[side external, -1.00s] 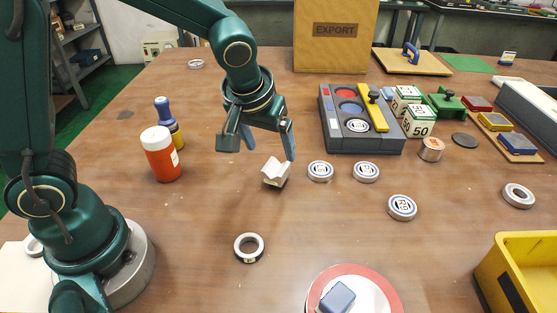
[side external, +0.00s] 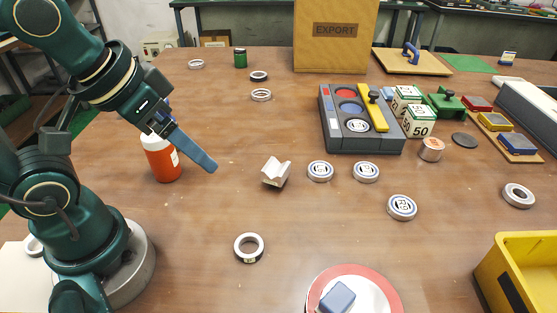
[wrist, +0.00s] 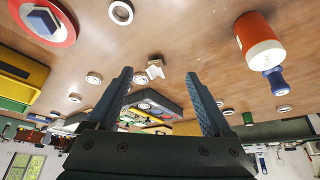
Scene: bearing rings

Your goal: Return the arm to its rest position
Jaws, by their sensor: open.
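My gripper (side external: 190,150) is raised at the left of the table in the side view, drawn back toward my base, in front of the orange bottle (side external: 162,160). In the wrist view my gripper (wrist: 160,88) has its two blue fingers spread wide with nothing between them. The white V-shaped block (side external: 275,172) stands on the table to the right of my gripper, apart from it. It also shows in the wrist view (wrist: 155,70).
Bearing rings lie about, one (side external: 249,247) at front centre and one (side external: 518,195) at right. A grey tray (side external: 362,143), a yellow bin (side external: 525,270), a red-rimmed disc (side external: 390,287) and an EXPORT box (side external: 335,50) stand around.

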